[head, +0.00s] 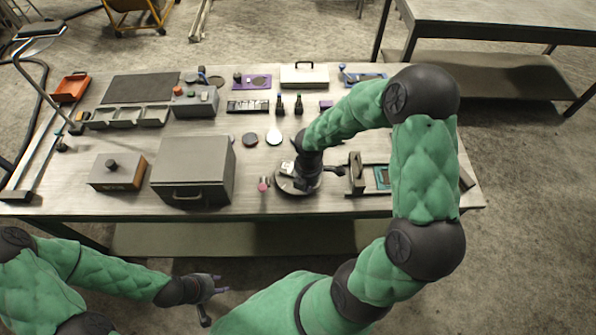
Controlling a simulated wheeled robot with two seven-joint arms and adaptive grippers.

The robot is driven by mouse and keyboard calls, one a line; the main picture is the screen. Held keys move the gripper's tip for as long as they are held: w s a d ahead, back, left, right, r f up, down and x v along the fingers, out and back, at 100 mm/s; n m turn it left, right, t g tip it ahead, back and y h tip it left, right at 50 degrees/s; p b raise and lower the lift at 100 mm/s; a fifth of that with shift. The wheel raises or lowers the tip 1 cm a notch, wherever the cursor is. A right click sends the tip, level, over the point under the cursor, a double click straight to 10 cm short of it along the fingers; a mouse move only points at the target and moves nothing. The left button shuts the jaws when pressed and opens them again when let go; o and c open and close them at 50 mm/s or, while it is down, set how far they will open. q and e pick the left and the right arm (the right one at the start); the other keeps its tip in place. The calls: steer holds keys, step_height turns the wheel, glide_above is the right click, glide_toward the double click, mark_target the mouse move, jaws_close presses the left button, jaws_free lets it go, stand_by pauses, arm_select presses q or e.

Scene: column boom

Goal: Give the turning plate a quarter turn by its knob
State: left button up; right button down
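A round grey turning plate (290,188) lies on the workbench near its front edge, partly hidden by my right gripper. A small pink knob-like piece (263,186) shows at the plate's left side; I cannot tell whether it is fixed to the plate. My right gripper (305,186) points down over the plate; its fingertips are mostly hidden, so whether it touches or grips anything is unclear. My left gripper (211,301) is in front of the bench, away from the plate, with its fingers apart and empty.
A grey box with a handle (192,172) stands left of the plate. A wooden block with a dark knob (118,172) is further left. A fixture with an upright plate (356,172) stands close on the right.

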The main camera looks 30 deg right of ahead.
steer(key=shift+d, duration=0.15)
steer(key=shift+s+d, duration=0.1)
steer(key=shift+d, duration=0.25)
steer(key=shift+d+p, duration=0.15)
steer(key=shift+p, duration=0.15)
steer(key=shift+d, duration=0.35)
stand_by(0.4)
steer(key=shift+d+p, duration=0.15)
steer(key=shift+p, duration=0.15)
steer(key=shift+d, duration=0.45)
